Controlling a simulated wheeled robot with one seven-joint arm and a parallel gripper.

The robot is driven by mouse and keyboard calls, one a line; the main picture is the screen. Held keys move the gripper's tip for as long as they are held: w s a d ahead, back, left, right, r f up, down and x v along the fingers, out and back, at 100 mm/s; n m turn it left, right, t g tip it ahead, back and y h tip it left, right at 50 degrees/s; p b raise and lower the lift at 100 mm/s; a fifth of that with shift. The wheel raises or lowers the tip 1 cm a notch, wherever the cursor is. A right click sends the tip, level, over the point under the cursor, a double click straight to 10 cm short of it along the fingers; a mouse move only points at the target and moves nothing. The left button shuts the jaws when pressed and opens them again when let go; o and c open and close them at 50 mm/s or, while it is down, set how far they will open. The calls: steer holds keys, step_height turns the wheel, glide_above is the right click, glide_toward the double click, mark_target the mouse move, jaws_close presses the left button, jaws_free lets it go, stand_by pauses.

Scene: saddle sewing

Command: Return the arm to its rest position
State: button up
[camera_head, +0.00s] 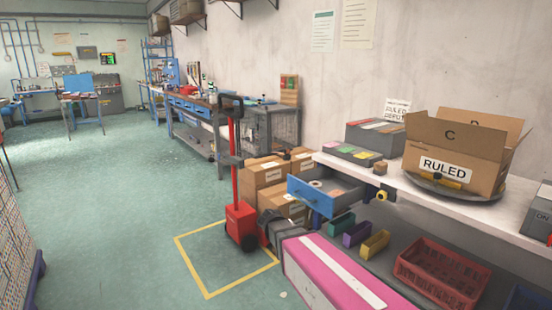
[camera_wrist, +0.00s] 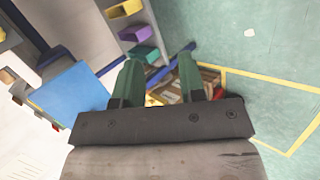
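My gripper (camera_wrist: 159,62) shows in the wrist view with two green fingers on a dark bar. The fingers stand apart with nothing between them. Past them, lower down, are stacked cardboard boxes and a strip of blue. I cannot clearly pick out the fingers in the head view.
An open blue-fronted drawer (camera_head: 312,197) juts from the white bench, beside teal, purple and yellow bins (camera_head: 356,234). Stacked cardboard boxes (camera_head: 264,179) and a red pallet truck (camera_head: 240,217) stand beyond. A "RULED" carton (camera_head: 448,168) sits on the bench.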

steer(key=s+d+f+m+g+y, duration=0.2)
steer(key=s+d+f+m+y, duration=0.2)
steer(key=s+d+y, duration=0.4)
steer(key=shift+s+d+f+m+g, duration=0.35)
steer(key=shift+s+d+f, duration=0.25)
steer(key=shift+s+d, duration=0.8)
steer(key=shift+s+a, duration=0.15)
steer(key=shift+s, duration=0.1)
